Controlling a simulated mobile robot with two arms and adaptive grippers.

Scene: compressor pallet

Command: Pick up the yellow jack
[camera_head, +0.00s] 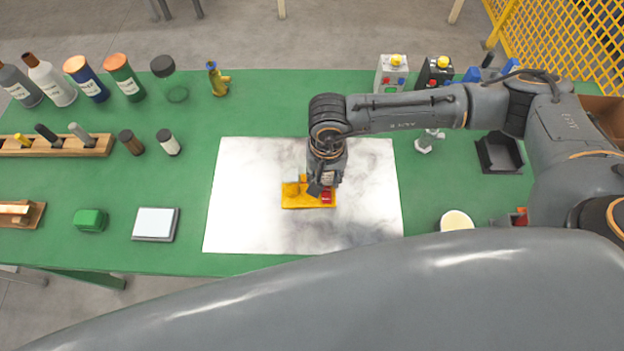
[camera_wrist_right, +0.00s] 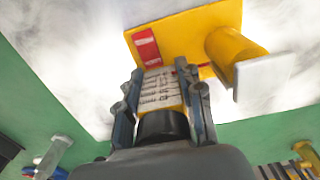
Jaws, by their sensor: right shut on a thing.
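The yellow jack (camera_head: 295,196) lies on the white and grey marbled sheet in the middle of the green table. It has a flat yellow base with red patches. In the right wrist view the yellow jack (camera_wrist_right: 190,40) fills the top, with a yellow cylinder at its right. My right gripper (camera_head: 322,188) reaches down onto the jack from above. In the right wrist view its fingers (camera_wrist_right: 163,88) are closed on both sides of a pale part with dark lettering, at the jack. Whether the jack touches the sheet is hard to tell. My left gripper is not in view.
The marbled sheet (camera_head: 230,205) is mostly clear around the jack. Several bottles (camera_head: 122,76) stand at the back left, with a wooden rack (camera_head: 95,146) in front. A white-topped block (camera_head: 156,223) and green block (camera_head: 91,220) lie left. A black tray (camera_head: 499,153) sits right.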

